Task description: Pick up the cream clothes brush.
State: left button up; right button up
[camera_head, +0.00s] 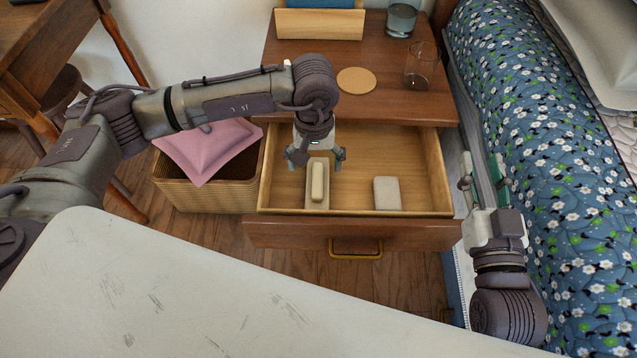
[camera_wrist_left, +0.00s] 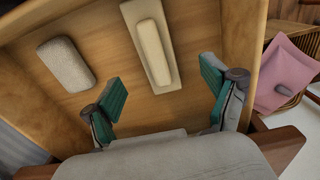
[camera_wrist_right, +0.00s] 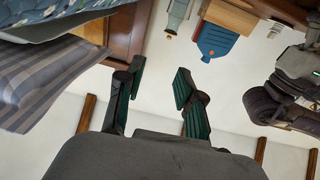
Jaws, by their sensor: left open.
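The cream clothes brush (camera_head: 318,182) lies in the open drawer, left of its middle, with a long cream handle block on a paler, wider base. It also shows in the left wrist view (camera_wrist_left: 153,50), beyond the fingertips. My left gripper (camera_head: 315,158) is over the drawer, just behind and above the brush, open, with nothing between its fingers. In the left wrist view its green-padded fingers (camera_wrist_left: 160,100) are spread wide. My right gripper (camera_head: 483,174) is beside the bed, right of the drawer. Its fingers (camera_wrist_right: 157,90) are apart and empty in the right wrist view.
A grey rounded block (camera_head: 387,193) lies in the drawer (camera_head: 436,185) right of the brush. A glass (camera_head: 421,66) and a cork coaster (camera_head: 356,80) stand on the nightstand top. A wicker basket (camera_head: 215,197) with a pink cushion (camera_head: 208,150) is left. The bed (camera_head: 540,130) is right.

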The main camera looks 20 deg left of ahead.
aim_at(318, 179)
pick_arm(q)
notch_tip(318, 179, down, 4)
jog(key=shift+r+b, duration=0.2)
jog(key=shift+b, duration=0.15)
jog(key=f, duration=0.1)
jog(key=f+b, duration=0.1)
jog(key=f, duration=0.2)
jog(key=shift+d+f+b, duration=0.3)
jog(key=shift+f, duration=0.1)
pick_arm(e)
jog(key=s+r+t+y, duration=0.2)
jog(key=s+r+t, duration=0.1)
jog(key=r+t, duration=0.4)
notch_tip(318, 179, up, 2)
jog(key=shift+s+a+r, duration=0.2)
jog(key=shift+s, duration=0.05)
pick_arm(q)
jog(key=shift+c, duration=0.3)
jog(key=c, duration=1.3)
